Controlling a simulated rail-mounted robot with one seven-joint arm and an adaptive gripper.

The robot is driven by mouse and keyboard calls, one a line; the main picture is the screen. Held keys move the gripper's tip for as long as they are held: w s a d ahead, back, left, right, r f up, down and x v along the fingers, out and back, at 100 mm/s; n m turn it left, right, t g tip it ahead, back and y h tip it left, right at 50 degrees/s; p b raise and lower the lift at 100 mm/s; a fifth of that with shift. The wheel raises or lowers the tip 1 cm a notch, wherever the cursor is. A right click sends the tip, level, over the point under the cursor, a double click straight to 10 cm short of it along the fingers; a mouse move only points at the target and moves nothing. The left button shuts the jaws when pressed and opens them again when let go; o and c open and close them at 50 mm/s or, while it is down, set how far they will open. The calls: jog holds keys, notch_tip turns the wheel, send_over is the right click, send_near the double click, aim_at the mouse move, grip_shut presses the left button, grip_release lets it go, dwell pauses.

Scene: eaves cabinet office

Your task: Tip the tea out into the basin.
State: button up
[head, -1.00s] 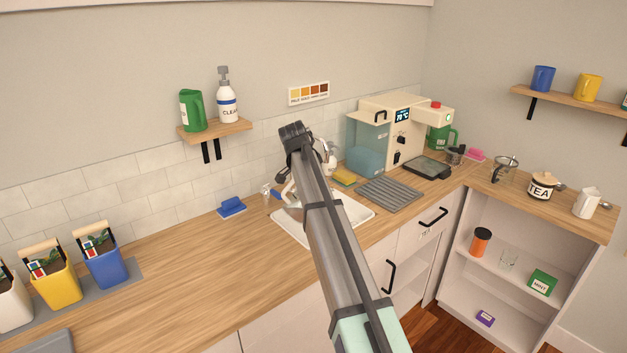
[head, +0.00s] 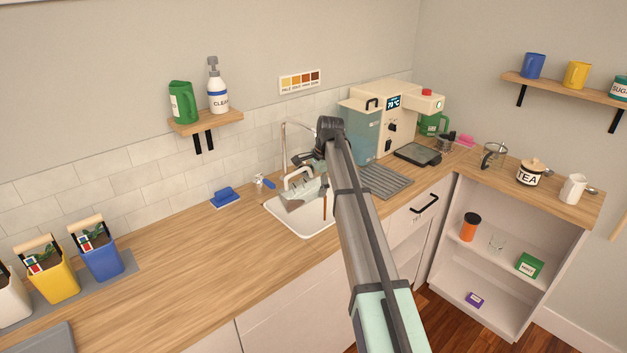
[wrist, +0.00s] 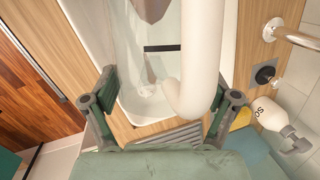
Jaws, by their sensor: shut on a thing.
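My gripper (head: 306,168) is over the white basin (head: 300,224), shut on the white handle (head: 301,178) of a vessel. In the wrist view, the thick white handle (wrist: 203,55) runs between the fingers of my gripper (wrist: 165,95). A see-through body with a dark band seems to lie beyond it, above the basin (wrist: 128,106). The vessel looks tilted, but its rim is hard to make out. A thin brown streak (head: 324,207) hangs at the basin's right side and looks like running tea. Whether tea remains inside is unclear.
A tall faucet (head: 284,150) rises behind the basin. A grey ribbed mat (head: 386,181) and a cream hot-water machine (head: 393,125) stand to the right. A blue sponge (head: 224,197) lies to the left, where the counter is mostly clear. A white bottle (wrist: 272,117) is near my gripper.

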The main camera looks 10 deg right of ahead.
jog(key=shift+w+d+f+g+y+p, duration=0.2)
jog(key=shift+d+y+p, duration=0.25)
jog(key=shift+y, duration=0.15)
jog(key=shift+w+d+f+g+y+p, duration=0.1)
jog(key=shift+d+f+y+p, duration=0.1)
jog(key=shift+d+y+p, duration=0.35)
jog(key=shift+w+d+r+m+g+y+p, duration=0.1)
jog(key=shift+w+d+m+g+y+p, duration=0.1)
jog(key=shift+d+y+p, duration=0.3)
jog(key=shift+w+d+r+m+g+y+p, duration=0.1)
jog(key=shift+d+g+y+p, duration=0.1)
jog(key=shift+y+p, duration=0.5)
jog(key=shift+w+d+f+m+g+y+p, duration=0.15)
jog(key=shift+d+y+p, duration=0.4)
jog(key=shift+y+p, duration=0.3)
jog(key=shift+w+d+f+m+g+y+p, duration=0.1)
jog(key=shift+d+g+y+p, duration=0.1)
jog(key=shift+d+y+p, duration=0.6)
jog(key=shift+w+d+f+m+g+y+p, duration=0.2)
jog(key=shift+y+p, duration=0.35)
jog(key=shift+y, duration=0.55)
jog(key=shift+s, duration=0.1)
